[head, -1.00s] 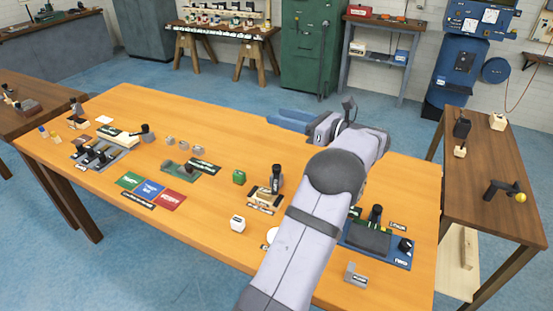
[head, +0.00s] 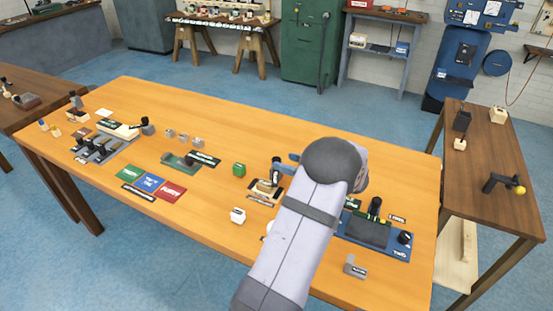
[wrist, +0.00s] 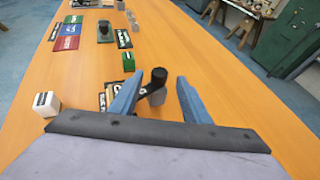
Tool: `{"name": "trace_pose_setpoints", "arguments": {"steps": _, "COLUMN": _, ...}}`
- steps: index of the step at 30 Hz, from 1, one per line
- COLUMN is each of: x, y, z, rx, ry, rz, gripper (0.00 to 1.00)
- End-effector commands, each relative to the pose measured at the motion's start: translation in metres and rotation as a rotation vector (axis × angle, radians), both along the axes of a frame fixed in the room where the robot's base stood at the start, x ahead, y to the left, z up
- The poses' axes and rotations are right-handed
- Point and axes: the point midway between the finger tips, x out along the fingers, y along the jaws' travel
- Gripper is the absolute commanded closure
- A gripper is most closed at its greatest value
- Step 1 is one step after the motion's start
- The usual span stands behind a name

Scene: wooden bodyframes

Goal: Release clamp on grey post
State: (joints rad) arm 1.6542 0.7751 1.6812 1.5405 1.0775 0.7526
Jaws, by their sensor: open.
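The clamp (head: 264,188) stands on the middle of the orange bench, a pale block with a black label. Its upright black-topped lever (head: 276,168) rises beside it. In the wrist view the black knob (wrist: 158,76) sits above a short grey post (wrist: 157,98). My gripper (wrist: 157,88) is open, with one blue finger on each side of the knob in the picture; I cannot tell whether either touches it. In the head view my gripper (head: 287,163) is just right of the lever, partly hidden by my arm.
A green cube (head: 239,170) and a white cube (head: 238,215) stand left of the clamp. A blue fixture (head: 375,235) lies to the right, beyond my arm. Coloured mats (head: 150,184) and small blocks lie farther left. The bench is bare behind the clamp.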

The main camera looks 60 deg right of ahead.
Motion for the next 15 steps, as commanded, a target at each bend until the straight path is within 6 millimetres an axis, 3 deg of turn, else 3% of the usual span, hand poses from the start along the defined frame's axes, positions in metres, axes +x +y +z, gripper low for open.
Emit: {"name": "trace_pose_setpoints", "arguments": {"steps": 15, "x": 0.050, "y": -0.020, "z": -0.022, "rx": 0.002, "ry": 0.000, "rz": 0.000, "gripper": 0.57}}
